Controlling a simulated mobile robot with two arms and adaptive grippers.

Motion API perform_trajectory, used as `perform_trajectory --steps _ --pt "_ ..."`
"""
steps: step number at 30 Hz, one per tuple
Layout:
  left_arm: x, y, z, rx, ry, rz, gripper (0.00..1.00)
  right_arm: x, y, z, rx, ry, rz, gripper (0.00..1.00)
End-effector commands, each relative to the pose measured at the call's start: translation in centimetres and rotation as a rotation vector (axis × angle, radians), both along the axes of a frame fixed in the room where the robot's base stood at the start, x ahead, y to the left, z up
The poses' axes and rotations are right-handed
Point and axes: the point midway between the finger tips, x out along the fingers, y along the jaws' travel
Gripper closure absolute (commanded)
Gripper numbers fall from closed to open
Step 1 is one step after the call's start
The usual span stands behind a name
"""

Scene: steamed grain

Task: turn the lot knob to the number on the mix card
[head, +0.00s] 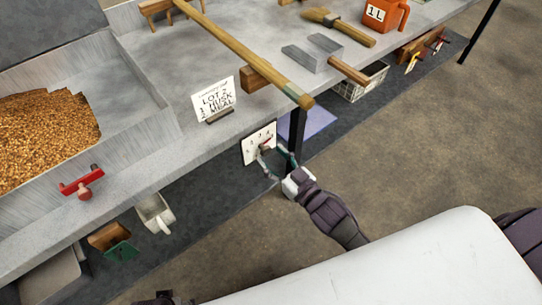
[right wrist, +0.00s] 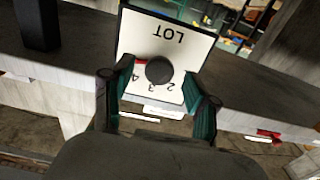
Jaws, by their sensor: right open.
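The mix card (head: 214,100) stands on the bench in the head view and reads LOT 2, 1 HUSK, 2 MEAL. The white lot plate (head: 251,153) is on the bench's front side, below and right of the card.
A grain-filled metal tray (head: 140,105) is at left, with a red-handled fitting (head: 82,184) on its front. A long wooden pole (head: 240,52) crosses the bench and overhangs its edge near the plate. A dark bench leg (head: 298,130) stands just right of the plate.

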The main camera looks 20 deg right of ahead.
Motion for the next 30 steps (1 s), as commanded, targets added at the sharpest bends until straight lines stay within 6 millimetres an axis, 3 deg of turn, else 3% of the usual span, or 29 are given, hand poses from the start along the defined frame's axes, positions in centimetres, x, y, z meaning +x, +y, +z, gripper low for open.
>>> perform_trajectory --steps 12,23,30 --pt "0.05 0.01 0.36 0.001 0.000 0.000 0.18 0.94 0.34 0.02 0.000 0.000 0.000 0.41" --pt "0.06 0.01 0.35 0.000 0.000 0.000 0.18 0.92 0.33 0.03 0.000 0.000 0.000 0.99" --pt "0.11 -0.01 0.40 -0.001 -0.006 0.000 0.18 0.92 0.32 0.07 -0.021 -0.008 0.000 1.00"
